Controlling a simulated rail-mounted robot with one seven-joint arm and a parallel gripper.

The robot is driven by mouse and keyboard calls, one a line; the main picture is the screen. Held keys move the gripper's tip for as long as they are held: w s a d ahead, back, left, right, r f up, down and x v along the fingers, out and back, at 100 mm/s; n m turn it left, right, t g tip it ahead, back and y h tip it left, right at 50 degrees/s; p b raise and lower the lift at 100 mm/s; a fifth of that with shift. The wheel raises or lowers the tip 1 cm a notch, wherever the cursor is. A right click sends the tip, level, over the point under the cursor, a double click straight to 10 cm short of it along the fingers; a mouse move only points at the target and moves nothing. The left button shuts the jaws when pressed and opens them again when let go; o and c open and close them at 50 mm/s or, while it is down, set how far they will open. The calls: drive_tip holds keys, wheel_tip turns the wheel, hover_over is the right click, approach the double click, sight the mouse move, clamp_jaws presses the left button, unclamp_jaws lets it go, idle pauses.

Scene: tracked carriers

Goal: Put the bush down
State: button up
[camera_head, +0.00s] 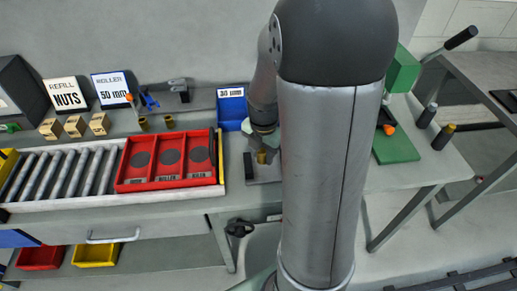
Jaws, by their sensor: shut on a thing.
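My gripper (262,149) points down at the bench, just right of the red tray. It is shut on a small brass-coloured bush (262,157), partly hidden by the fingers. The bush is over a grey block or plate (255,177); I cannot tell whether it touches it.
The red tray (151,185) has several labelled compartments with dark round spots and sits on a roller conveyor (60,172). A blue bin (232,112) stands behind my gripper. A green machine (396,149) is at right. My arm hides the middle of the bench.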

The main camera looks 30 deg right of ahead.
sight(264, 160)
drive_tip(key=shift+w+d+f, duration=0.15)
drive_tip(key=shift+d+f, duration=0.05)
drive_tip(key=shift+f, duration=0.05)
drive_tip(key=shift+w+d+f, duration=0.1)
drive_tip(key=shift+f, duration=0.8)
drive_tip(key=shift+w+d+f, duration=0.1)
drive_tip(key=shift+f, duration=0.8)
drive_tip(key=shift+f, duration=0.2)
drive_tip(key=o, duration=0.7)
drive_tip(key=shift+o, duration=0.3)
drive_tip(key=shift+r, duration=0.15)
